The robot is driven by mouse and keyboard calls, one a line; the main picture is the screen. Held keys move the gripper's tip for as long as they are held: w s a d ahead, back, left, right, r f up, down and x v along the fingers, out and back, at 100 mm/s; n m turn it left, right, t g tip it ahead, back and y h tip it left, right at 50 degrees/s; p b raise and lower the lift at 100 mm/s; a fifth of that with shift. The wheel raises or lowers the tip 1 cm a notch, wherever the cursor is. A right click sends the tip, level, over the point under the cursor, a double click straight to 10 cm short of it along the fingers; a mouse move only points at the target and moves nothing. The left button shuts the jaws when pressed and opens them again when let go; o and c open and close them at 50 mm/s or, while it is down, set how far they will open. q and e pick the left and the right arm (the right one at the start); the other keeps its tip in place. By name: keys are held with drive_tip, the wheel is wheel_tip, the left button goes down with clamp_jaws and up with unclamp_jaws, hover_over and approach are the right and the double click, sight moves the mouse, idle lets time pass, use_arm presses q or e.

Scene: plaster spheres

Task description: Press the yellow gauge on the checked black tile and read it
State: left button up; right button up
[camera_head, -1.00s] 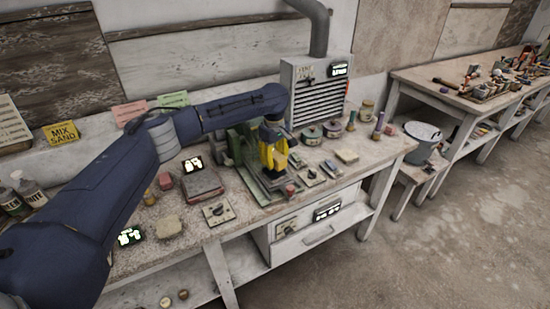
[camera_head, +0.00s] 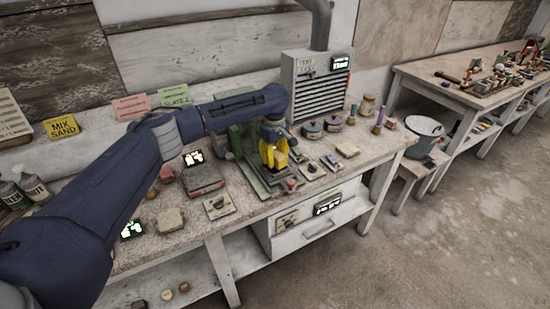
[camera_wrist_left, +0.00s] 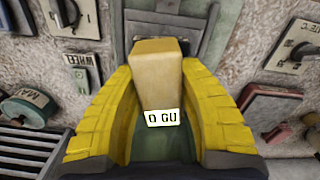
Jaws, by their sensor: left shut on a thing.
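My left gripper (camera_head: 274,163) points down over the green-framed press (camera_head: 262,188) on the bench. Its yellow fingers are shut on a yellow-tan block (camera_wrist_left: 157,85), which shows between them in the left wrist view. A white label (camera_wrist_left: 162,117) on the block reads "O GU"; the rest of its text is not legible. The block is probably the yellow gauge. In the head view the block (camera_head: 281,155) is small and partly covered by the fingers. I cannot make out a checked black tile in either view. My right gripper is not in view.
A grey vented box (camera_head: 318,85) with a pipe stands behind the press. Round tins (camera_head: 312,129) and small switch plates (camera_head: 218,206) lie around it. A grey-red device (camera_head: 203,181) is to its left. A bucket (camera_head: 424,135) stands on a stool right of the bench.

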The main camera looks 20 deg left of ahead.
sight(276, 153)
use_arm(q)
drive_tip(key=shift+f, duration=0.55)
idle(1.2)
drive_tip(key=shift+r, duration=3.55)
drive_tip(key=shift+d+m, duration=0.2)
drive_tip(key=shift+m, duration=0.1)
drive_tip(key=s+d+m, duration=0.5)
drive_tip(key=s+m, duration=0.2)
drive_tip(key=s, duration=0.5)
drive_tip(key=s+a+m, duration=0.2)
drive_tip(key=s, duration=0.6)
drive_tip(key=s+a+m, duration=0.2)
drive_tip(key=s, duration=0.5)
drive_tip(key=shift+s+a+f, duration=0.25)
drive_tip(key=shift+s+a, duration=0.1)
